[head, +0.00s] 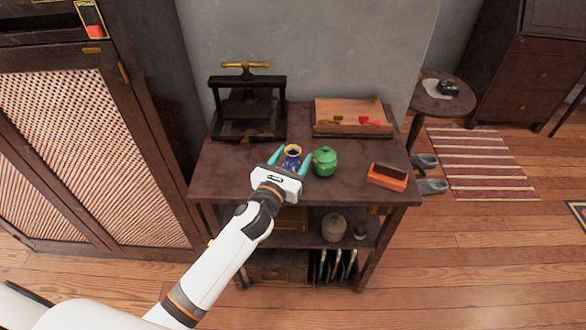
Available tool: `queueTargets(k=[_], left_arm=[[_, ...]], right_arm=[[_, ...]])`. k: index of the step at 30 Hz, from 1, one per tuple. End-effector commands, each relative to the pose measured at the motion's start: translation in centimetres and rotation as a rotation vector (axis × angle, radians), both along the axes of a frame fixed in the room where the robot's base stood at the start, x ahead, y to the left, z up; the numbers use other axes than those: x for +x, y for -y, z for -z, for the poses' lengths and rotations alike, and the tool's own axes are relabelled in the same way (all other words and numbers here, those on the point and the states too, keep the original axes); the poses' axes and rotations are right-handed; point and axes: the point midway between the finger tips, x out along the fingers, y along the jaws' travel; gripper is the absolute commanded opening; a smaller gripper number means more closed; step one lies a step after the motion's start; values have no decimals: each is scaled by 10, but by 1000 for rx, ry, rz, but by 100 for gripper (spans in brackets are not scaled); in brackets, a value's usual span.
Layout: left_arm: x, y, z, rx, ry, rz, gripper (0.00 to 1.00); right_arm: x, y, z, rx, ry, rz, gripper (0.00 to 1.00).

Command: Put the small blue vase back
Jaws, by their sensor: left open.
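The small blue vase (291,161) has a gold rim and stands on the top of the dark wooden shelf table (230,174). My left gripper (291,155) reaches in from the left, with its two teal fingers apart on either side of the vase. The gripper's white body hides the lower part of the vase. I cannot tell whether the fingers touch it. My right gripper is not in view.
A green lidded pot (325,161) stands close to the right of the vase. A black press (247,103) and a wooden box (351,114) stand behind. Bare tabletop lies left of the vase.

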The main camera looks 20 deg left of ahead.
Motion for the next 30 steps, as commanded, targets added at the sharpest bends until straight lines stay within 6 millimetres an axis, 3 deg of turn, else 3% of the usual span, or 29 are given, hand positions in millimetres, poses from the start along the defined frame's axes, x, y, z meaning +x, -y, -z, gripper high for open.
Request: queueTargets(k=[9, 18, 30], left_arm=[[6, 1, 0, -1, -1, 1, 56], [6, 1, 0, -1, -1, 0, 7], [6, 1, -9, 2, 0, 1, 0]], right_arm=[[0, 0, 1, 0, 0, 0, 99], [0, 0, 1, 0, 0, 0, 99], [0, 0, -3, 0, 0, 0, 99]])
